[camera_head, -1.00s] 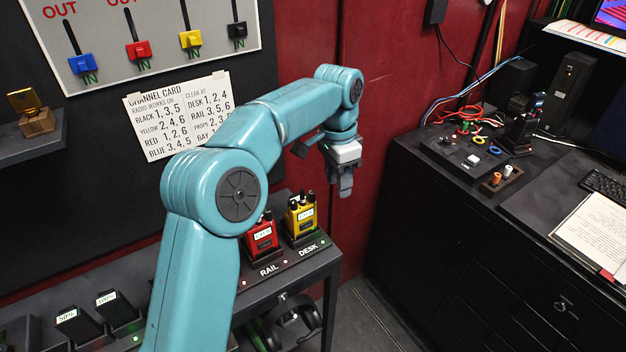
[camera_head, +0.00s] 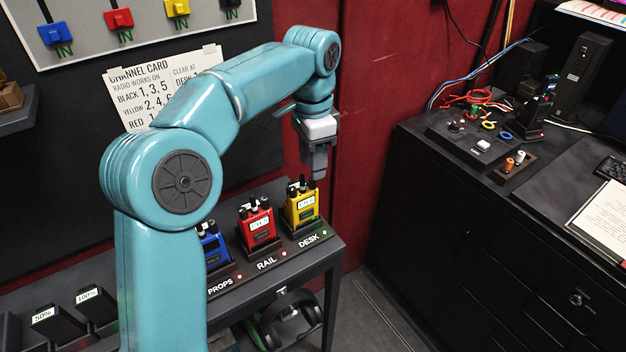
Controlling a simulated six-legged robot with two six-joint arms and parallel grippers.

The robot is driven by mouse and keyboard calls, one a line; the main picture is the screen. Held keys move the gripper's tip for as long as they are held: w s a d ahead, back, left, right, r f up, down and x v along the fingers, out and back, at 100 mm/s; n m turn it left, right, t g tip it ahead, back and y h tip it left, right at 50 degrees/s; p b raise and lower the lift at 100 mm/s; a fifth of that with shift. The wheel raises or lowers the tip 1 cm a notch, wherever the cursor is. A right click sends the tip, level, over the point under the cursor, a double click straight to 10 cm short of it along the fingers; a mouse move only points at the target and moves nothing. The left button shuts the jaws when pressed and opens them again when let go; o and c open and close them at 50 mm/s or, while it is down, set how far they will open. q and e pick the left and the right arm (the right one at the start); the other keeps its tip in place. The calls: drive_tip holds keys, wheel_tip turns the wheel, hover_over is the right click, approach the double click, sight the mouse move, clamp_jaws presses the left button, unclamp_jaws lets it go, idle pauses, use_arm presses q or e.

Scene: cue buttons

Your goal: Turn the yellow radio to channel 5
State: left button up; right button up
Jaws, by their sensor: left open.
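The yellow radio (camera_head: 302,208) stands upright in the slot labelled DESK, at the right end of the dark shelf. A small label shows on its front, but I cannot read its channel for certain. My left gripper (camera_head: 318,172) points down just above and slightly right of the yellow radio's top knobs. It is open and holds nothing; its fingers look apart from the radio. The channel card (camera_head: 135,95) on the wall is partly covered by my left arm. My right gripper is not in view.
A red radio (camera_head: 258,226) stands at RAIL and a blue radio (camera_head: 214,247) at PROPS, partly behind my arm. Battery packs (camera_head: 52,325) sit at the shelf's left. A black cabinet (camera_head: 450,230) with cables stands right. A dark red wall is behind.

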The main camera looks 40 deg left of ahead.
sight(312, 183)
use_arm(q)
wheel_tip(312, 183, down, 3)
drive_tip(key=shift+s+f, duration=0.15)
drive_tip(key=shift+f, duration=0.3)
drive_tip(key=shift+r, duration=0.1)
clamp_jaws()
drive_tip(key=shift+r+n, duration=0.1)
drive_tip(key=shift+n, duration=0.7)
